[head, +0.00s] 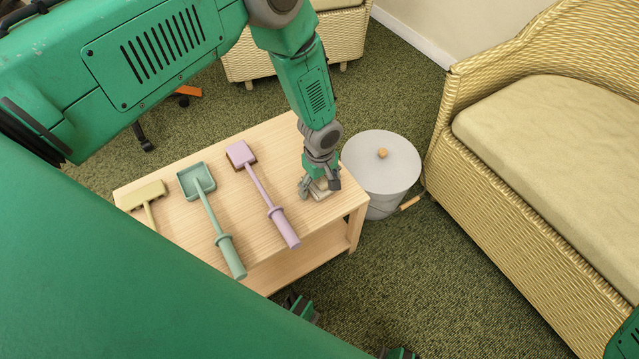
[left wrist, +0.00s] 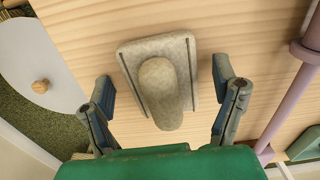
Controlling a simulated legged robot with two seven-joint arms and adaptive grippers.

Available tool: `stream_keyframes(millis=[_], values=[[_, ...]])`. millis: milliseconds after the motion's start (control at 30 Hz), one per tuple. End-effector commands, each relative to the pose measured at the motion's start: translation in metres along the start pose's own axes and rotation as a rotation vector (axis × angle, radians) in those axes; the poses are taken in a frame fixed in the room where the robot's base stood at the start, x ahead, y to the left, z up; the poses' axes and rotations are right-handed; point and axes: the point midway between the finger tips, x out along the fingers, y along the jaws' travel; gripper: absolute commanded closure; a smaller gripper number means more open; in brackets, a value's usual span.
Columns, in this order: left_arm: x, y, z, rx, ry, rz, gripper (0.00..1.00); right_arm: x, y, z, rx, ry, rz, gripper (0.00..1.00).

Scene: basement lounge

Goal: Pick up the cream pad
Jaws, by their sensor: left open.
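The cream pad (left wrist: 133,62) is a flat, rounded-corner block with a raised, rounded grip along its middle. It lies on the wooden table (head: 285,150), near the end beside the grey bin. In the head view the pad (head: 319,194) is partly hidden under my left gripper (head: 320,186). My left gripper (left wrist: 163,84) is open in the left wrist view, with one finger on each side of the pad and gaps between the fingers and it. My right gripper is not seen.
A purple tool (head: 263,193), a green tool (head: 211,215) and a yellow tool (head: 146,196) lie left of the pad. A grey lidded bin (head: 382,165) stands close to the table's right end. A wicker sofa (head: 540,150) is farther right.

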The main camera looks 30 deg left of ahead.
Motion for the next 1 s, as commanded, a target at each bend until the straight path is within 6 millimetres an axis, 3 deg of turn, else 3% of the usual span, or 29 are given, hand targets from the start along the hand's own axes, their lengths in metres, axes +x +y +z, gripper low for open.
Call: stream_keyframes(millis=[100, 267, 633, 1000], values=[[-0.001, 0.000, -0.001, -0.001, -0.001, 0.000, 0.19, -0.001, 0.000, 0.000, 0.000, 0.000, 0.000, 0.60], [-0.001, 0.000, 0.000, -0.001, 0.000, 0.000, 0.73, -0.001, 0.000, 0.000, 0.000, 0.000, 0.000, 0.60], [-0.007, 0.001, 0.000, -0.001, 0.001, 0.000, 0.73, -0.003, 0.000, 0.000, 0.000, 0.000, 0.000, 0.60], [-0.078, 0.001, 0.000, -0.001, 0.001, 0.001, 0.73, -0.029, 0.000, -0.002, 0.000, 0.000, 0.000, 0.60]])
